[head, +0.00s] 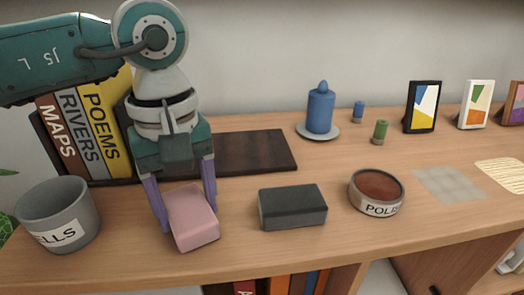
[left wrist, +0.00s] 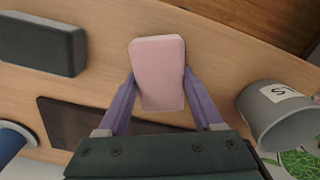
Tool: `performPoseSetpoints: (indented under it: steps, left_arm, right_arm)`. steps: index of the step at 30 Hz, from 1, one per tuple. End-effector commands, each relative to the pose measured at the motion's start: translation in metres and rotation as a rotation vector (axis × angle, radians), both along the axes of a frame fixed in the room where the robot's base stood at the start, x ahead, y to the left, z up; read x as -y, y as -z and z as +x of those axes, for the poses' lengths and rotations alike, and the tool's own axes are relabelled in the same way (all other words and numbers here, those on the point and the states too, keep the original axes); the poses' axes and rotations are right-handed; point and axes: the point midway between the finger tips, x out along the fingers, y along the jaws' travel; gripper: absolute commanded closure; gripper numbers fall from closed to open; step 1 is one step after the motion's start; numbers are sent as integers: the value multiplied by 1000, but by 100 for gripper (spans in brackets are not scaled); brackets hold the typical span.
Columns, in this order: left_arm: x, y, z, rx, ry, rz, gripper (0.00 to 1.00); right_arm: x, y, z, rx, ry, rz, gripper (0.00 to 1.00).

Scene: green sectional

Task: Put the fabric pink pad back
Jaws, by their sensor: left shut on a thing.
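The pink pad (head: 193,217) is a soft-looking block near the front of the wooden shelf top. My left gripper (head: 188,207) points down with its purple fingers on either side of the pad and is shut on it. The left wrist view also shows the pad (left wrist: 157,72) between the two fingers (left wrist: 159,90). I cannot tell whether the pad touches the wood or is slightly raised. My right gripper is not in view.
A dark grey block (head: 292,207) lies right of the pad, with a round tin (head: 376,191) beyond. A grey pot (head: 58,214) stands at left. Behind are books (head: 85,127), a dark board (head: 245,151) and a blue candle (head: 320,110). Bare wood lies between pad and block.

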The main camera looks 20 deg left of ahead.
Motion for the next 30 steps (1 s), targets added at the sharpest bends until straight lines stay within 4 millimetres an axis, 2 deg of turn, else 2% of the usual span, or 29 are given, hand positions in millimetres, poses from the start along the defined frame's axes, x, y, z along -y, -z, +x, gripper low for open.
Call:
performPoseSetpoints:
  steps: [8,9,16,17,23,27,30]
  left_arm:
    - [0,4,0,1,0,-1,100]
    - [0,4,0,0,0,-1,32]
    - [0,2,0,-1,0,-1,6]
    - [0,2,0,-1,0,-1,3]
    - [0,2,0,-1,0,-1,3]
    - [0,-4,0,-1,0,-1,3]
    - [0,-15,2,6,1,-1,3]
  right_arm:
    - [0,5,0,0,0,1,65]
    - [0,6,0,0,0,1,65]
    - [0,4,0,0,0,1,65]
    - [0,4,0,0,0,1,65]
    - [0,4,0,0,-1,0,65]
    - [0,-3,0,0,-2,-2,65]
    - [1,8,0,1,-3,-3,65]
